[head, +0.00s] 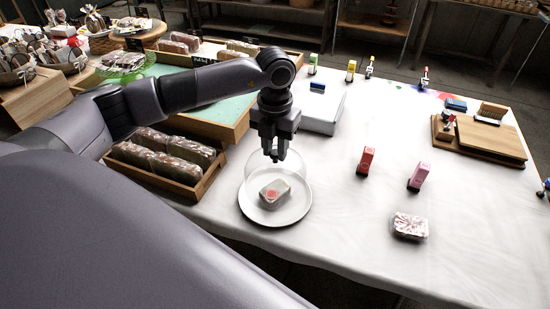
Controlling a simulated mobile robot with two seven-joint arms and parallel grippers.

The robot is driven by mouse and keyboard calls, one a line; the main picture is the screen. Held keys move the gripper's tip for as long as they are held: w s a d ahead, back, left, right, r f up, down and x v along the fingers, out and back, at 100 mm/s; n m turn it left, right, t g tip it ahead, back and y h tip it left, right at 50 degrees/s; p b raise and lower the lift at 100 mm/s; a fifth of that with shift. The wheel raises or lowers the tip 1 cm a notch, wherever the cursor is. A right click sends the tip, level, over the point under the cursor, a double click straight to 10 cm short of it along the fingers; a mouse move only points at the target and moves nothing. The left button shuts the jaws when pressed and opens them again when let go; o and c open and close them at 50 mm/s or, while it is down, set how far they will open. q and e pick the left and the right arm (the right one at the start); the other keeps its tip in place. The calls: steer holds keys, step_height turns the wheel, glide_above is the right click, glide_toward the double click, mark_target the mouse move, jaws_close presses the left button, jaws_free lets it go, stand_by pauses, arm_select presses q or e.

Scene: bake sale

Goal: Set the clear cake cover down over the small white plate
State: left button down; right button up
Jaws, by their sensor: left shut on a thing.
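The small white plate (276,214) lies on the white-covered table near its front edge. A small wrapped item with a red and pale top (274,192) sits on the plate. The clear cake cover (291,177) is a faint transparent dome above and around that item. My left gripper (276,157) points down over the plate and is shut on the top of the cover. The cover's lower rim is hard to see, so I cannot tell whether it touches the plate. My right gripper is not in view.
A wooden tray of wrapped loaves (202,184) stands left of the plate. A white box (322,122) is behind it.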

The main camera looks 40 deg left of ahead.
mark_target(275, 170)
arm_select(q)
steer(key=shift+f, duration=2.05)
steer(key=shift+f, duration=0.2)
steer(key=c, duration=0.9)
jaws_free()
steer(key=shift+o, duration=0.2)
steer(key=shift+r, duration=0.1)
